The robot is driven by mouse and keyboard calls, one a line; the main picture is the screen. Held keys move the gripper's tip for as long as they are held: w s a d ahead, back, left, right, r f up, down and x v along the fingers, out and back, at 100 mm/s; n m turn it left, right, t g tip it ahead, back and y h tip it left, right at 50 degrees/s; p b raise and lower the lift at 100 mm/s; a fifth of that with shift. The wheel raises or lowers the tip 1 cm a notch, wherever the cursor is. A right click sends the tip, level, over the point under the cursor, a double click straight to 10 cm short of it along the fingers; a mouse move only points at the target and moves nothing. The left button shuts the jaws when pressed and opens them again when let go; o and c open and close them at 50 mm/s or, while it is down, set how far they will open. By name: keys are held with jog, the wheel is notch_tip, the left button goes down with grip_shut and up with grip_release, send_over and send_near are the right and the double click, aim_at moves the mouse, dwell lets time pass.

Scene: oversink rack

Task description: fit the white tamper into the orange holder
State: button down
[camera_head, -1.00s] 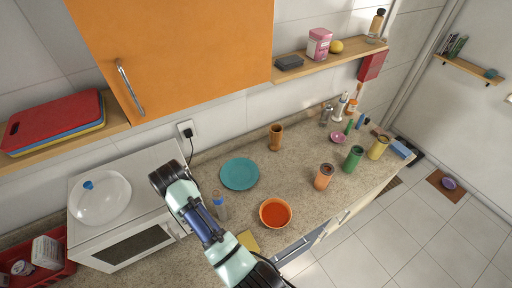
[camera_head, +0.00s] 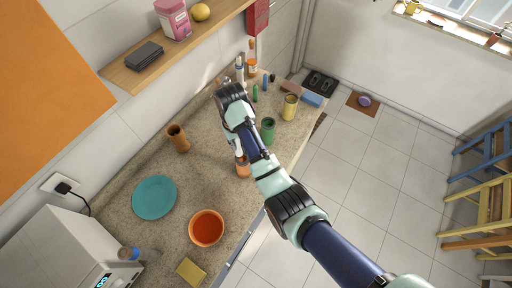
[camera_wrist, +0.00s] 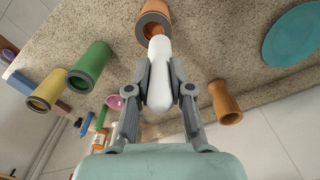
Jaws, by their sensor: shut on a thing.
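The white tamper (camera_wrist: 160,75) is between the two fingers of my gripper (camera_wrist: 160,72) in the wrist view, and the gripper is shut on it. The orange holder (camera_wrist: 154,8) is at the top of that view, with its round mouth facing the tamper. The far end of the tamper overlaps the mouth in the picture; I cannot tell whether it is inside, touching or just above. In the head view the orange holder (camera_head: 243,170) stands on the counter, partly behind my arm.
A green holder (camera_head: 268,132) and a yellow holder (camera_head: 289,108) stand to the right. A brown cup (camera_head: 178,139), a teal plate (camera_head: 154,198) and an orange bowl (camera_head: 206,228) are to the left. Several small bottles stand at the back near the wall.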

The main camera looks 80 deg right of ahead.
aim_at(243, 165)
jog(key=f, duration=0.3)
jog(key=shift+s+d+f, duration=0.2)
jog(key=shift+s+d, duration=0.15)
jog(key=shift+s, duration=0.05)
jog(key=shift+d+f, duration=0.1)
jog(key=shift+f, duration=2.25)
jog(key=shift+f, duration=0.15)
jog(key=c, duration=1)
grip_release()
jog(key=shift+c, duration=0.2)
